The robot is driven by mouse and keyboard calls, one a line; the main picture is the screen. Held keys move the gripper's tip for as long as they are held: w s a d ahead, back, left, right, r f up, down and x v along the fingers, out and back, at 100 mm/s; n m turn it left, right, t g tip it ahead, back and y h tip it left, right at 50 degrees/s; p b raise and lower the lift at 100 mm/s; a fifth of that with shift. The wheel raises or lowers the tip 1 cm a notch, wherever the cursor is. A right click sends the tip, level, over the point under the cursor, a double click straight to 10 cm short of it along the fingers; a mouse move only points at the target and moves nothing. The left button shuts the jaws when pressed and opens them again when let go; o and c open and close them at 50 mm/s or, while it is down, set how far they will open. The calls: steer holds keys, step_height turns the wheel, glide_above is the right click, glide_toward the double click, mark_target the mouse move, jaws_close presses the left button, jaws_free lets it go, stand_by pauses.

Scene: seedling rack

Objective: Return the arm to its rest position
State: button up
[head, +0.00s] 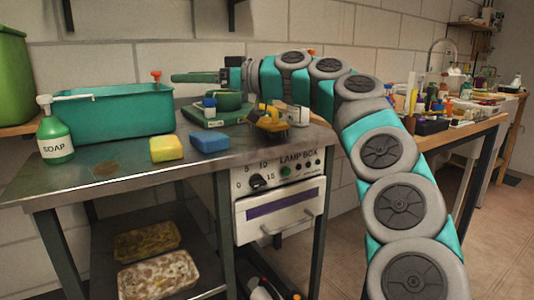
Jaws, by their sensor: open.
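My arm (389,150) rises from the bottom right, bends over beside the metal bench and reaches left above its back part. My gripper (208,76) is at the far end of the arm, seen small and from the side, pointing left. It is open, and I see nothing held in it. It appears above the green device on the bench; the gap between them is hard to judge. The finger details are too small to make out.
The metal bench (110,180) holds a teal bin (115,112), soap bottle (54,135), yellow sponge (166,148), blue sponge (209,141), green device (210,117) and yellow-black item (268,124). A lamp box (280,200) hangs below. A cluttered wooden table (470,130) stands right.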

steer(key=s+d+f+m+g+h+p, duration=0.15)
steer(key=s+f+h, duration=0.25)
steer(key=s+f, duration=0.45)
steer(key=s+d+f+m+g+h, duration=0.15)
steer(key=s+f+h, duration=0.25)
steer(key=s+f, duration=0.4)
steer(key=s+d+f+m+g+h, duration=0.2)
steer(key=s+d+f+m+h, duration=0.7)
steer(key=s+d+f, duration=1.5)
steer(key=d+f+m, duration=0.3)
steer(key=shift+s+d+g+h+p, duration=0.3)
steer(key=shift+s+d+g, duration=0.05)
steer(key=shift+s+g, duration=0.05)
